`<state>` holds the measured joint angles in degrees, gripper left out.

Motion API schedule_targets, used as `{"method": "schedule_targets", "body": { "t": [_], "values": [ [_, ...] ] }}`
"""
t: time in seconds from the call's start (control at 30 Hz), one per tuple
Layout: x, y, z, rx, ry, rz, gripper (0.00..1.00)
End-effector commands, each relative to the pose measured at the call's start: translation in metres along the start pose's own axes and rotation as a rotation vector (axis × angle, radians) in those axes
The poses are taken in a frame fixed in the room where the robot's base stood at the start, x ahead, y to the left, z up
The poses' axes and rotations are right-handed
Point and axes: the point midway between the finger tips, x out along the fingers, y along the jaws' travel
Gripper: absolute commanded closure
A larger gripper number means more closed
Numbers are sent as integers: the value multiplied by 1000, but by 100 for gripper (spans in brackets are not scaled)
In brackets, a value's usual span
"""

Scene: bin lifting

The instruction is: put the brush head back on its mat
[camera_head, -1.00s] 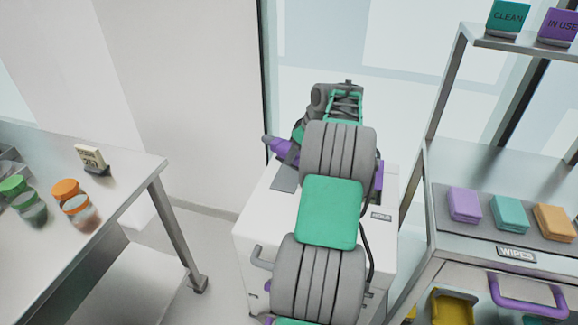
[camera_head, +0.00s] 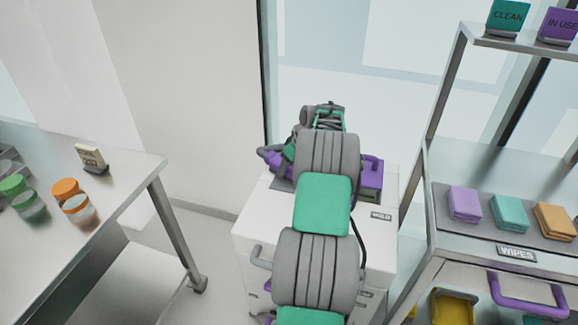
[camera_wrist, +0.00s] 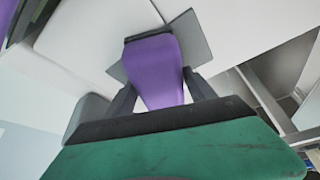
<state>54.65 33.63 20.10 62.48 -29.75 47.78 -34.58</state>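The brush head is a purple piece (camera_head: 270,158) jutting out left of my wrist in the head view. In the wrist view the purple brush head (camera_wrist: 155,68) lies between the two dark fingers of my gripper (camera_wrist: 158,82), which appear shut on its sides. Its far end has a dark edge. A flat grey mat (camera_wrist: 191,38) shows beneath and beside it; part of this mat (camera_head: 284,185) also shows on the white cabinet top in the head view. Whether the head touches the mat cannot be told. My arm hides the fingers in the head view.
A purple box with a handle (camera_head: 370,178) stands on the white cabinet (camera_head: 258,222), right of my wrist. A metal table with jars (camera_head: 77,207) is at left. A shelf rack with folded wipes (camera_head: 509,212) is at right. A wall and glass pane stand behind.

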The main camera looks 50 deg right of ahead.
Motion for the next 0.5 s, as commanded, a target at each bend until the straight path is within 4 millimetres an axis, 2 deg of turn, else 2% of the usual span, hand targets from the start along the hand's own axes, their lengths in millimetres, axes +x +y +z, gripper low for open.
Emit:
{"method": "schedule_targets", "body": {
  "t": [0.03,0.17,0.37,0.5],
  "values": [
    [0,0,0,0,0,0,31],
    [-1,0,0,0,0,0,21],
    [-1,0,0,0,0,0,20],
    [-8,1,-2,0,2,2,20]
  ]
}}
